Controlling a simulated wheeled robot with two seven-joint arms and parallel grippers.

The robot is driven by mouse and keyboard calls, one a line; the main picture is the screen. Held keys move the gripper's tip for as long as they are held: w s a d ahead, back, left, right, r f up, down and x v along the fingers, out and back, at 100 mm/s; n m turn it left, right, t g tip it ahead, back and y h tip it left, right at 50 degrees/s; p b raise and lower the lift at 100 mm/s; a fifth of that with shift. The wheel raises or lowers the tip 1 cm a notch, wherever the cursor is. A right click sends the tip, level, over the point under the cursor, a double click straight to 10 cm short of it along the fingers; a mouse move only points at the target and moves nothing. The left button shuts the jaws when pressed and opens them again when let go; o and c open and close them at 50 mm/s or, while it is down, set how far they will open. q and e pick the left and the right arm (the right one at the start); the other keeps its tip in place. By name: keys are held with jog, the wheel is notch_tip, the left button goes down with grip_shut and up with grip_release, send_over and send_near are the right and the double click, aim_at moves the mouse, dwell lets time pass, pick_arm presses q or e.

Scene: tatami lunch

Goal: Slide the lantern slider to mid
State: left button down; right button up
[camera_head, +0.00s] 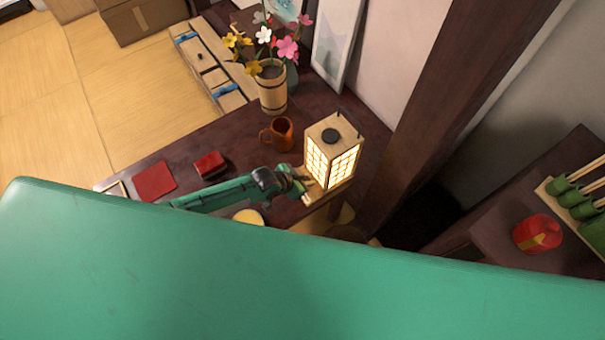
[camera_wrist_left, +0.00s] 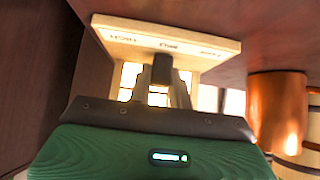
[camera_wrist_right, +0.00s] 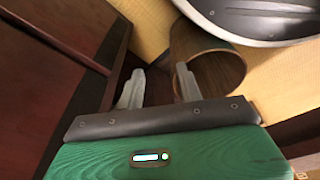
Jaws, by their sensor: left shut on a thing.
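The lit paper-and-wood lantern (camera_head: 331,152) stands at the right end of the dark table, on a pale wooden base. In the left wrist view its base (camera_wrist_left: 165,33) carries small labels that are hard to read. A dark slider knob (camera_wrist_left: 162,68) sits near the middle of the base, by the middle label. My left gripper (camera_head: 302,184) reaches the lantern's front; its fingers (camera_wrist_left: 161,90) are shut on the slider knob. My right gripper (camera_wrist_right: 158,88) is open with nothing between its fingertips; it is hidden in the head view.
A brown mug (camera_head: 278,134) and a wooden flower bucket (camera_head: 272,92) stand behind my left gripper. Red items (camera_head: 155,181) lie to the left on the table. A wooden cylinder (camera_wrist_right: 207,60) lies beyond my right fingers. A large green surface covers the lower head view.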

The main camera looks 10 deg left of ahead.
pick_arm(q)
jog(key=c, duration=1.3)
grip_release()
jog(key=shift+s+a+r, duration=0.15)
jog(key=shift+a+r, duration=0.05)
jog(key=p+v, duration=0.1)
jog(key=v, duration=1.2)
jog(key=shift+p, duration=0.35)
pick_arm(e)
jog(key=s+f, duration=0.2)
jog(key=f, duration=0.1)
jog(key=s+d+f, duration=0.1)
jog(key=shift+d+f, duration=0.1)
jog(key=shift+f, duration=0.2)
pick_arm(q)
jog(key=shift+s, duration=0.1)
pick_arm(e)
jog(key=shift+s, duration=0.1)
